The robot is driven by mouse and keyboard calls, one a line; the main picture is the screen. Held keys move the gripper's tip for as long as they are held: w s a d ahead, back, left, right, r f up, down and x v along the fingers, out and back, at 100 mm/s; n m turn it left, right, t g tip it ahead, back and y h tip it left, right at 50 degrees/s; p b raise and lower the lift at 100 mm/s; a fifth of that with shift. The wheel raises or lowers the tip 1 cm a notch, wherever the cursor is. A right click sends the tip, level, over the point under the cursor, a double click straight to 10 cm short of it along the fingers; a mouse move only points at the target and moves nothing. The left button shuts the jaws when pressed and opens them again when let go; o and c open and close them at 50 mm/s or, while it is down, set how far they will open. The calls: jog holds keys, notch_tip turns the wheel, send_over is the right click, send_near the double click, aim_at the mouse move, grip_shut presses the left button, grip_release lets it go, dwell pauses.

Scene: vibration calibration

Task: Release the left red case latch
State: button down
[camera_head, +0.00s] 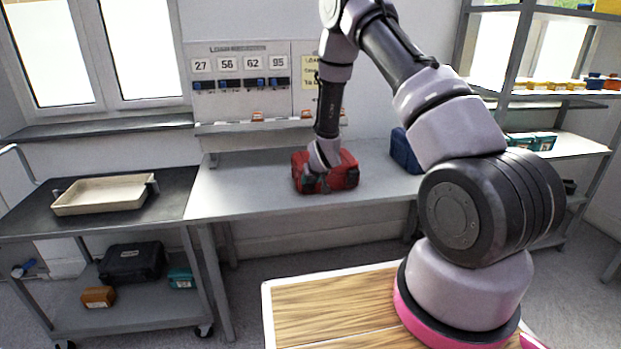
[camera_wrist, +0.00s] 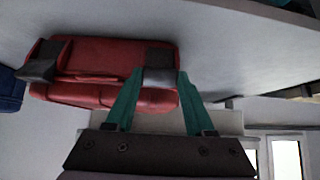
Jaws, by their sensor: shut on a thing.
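The red case (camera_head: 343,175) stands on the grey bench, and its front shows in the wrist view (camera_wrist: 100,94). In the wrist view, one grey latch (camera_wrist: 160,78) sits between the teal fingertips of my gripper (camera_wrist: 160,74), which is shut on it. This latch is at the case end away from the blue case, the left end in the head view. The other dark latch (camera_wrist: 40,68) is at the opposite end, clear of the fingers. In the head view my gripper (camera_head: 316,184) is at the case's front left; the fingers are hard to make out there.
The blue case (camera_head: 402,152) stands right of the red case, partly behind my arm. The grey bench (camera_head: 240,196) is clear to the left. A beige tray (camera_head: 105,207) sits on the dark-topped cart. A panel with numbered labels (camera_head: 240,80) is on the wall behind.

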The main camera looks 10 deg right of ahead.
jog(key=shift+s+d+f+t, duration=0.1)
jog(key=shift+s+f+t, duration=0.1)
jog(key=shift+t, duration=0.35)
jog(key=shift+s+f+t, duration=0.1)
jog(key=shift+f+t, duration=0.1)
jog(key=shift+t, duration=0.35)
jog(key=shift+c, duration=1.3)
grip_release()
jog(key=v, duration=1)
jog(key=shift+s, duration=0.35)
